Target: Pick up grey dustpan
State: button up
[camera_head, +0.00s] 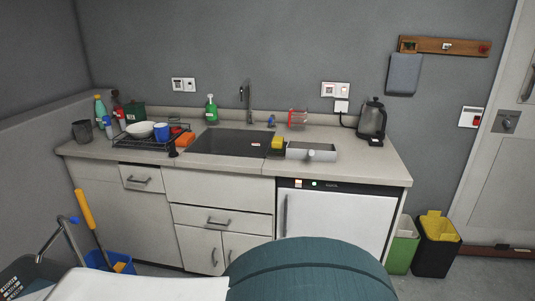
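A grey, shallow, open-topped pan that looks like the grey dustpan (325,153) lies on the counter, right of the sink and above the white under-counter appliance. A short, pale, rounded handle end shows at its front, pointing towards me near the counter's front edge. A yellow sponge-like item (278,142) is just left of it. No gripper of mine shows in the head view, so its state cannot be seen.
Bins (437,250) stand right of the counter. A yellow-handled mop (86,212) leans at left. A teal rounded thing fills the bottom middle.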

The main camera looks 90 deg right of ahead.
aim_at(311, 147)
jog(key=z, duration=3.25)
jog(key=i, duration=1.65)
jog(key=u, duration=0.05)
